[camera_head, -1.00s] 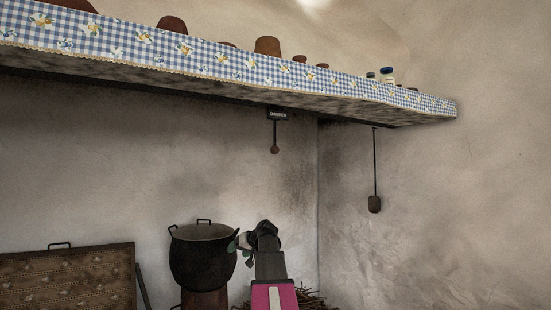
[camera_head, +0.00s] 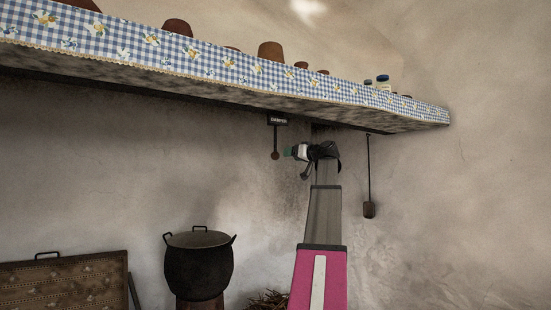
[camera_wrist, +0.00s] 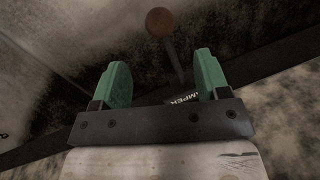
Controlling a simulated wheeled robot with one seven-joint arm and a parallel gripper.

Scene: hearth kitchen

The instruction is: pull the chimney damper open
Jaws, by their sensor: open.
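The damper pull is a thin dark rod with a reddish-brown knob (camera_head: 276,156), hanging under the mantel shelf below a small black "DAMPER" label (camera_head: 278,121). My gripper (camera_head: 290,152) is raised just right of the knob in the head view, apart from it. In the wrist view the green fingers of my gripper (camera_wrist: 157,82) stand wide apart with nothing between them. The knob (camera_wrist: 160,22) shows beyond the fingertips there, with its rod running down toward the right finger.
The mantel shelf (camera_head: 230,68) with a blue checked cloth and pots runs overhead. A black lidded pot (camera_head: 198,268) stands below left. A patterned panel (camera_head: 70,282) leans at lower left.

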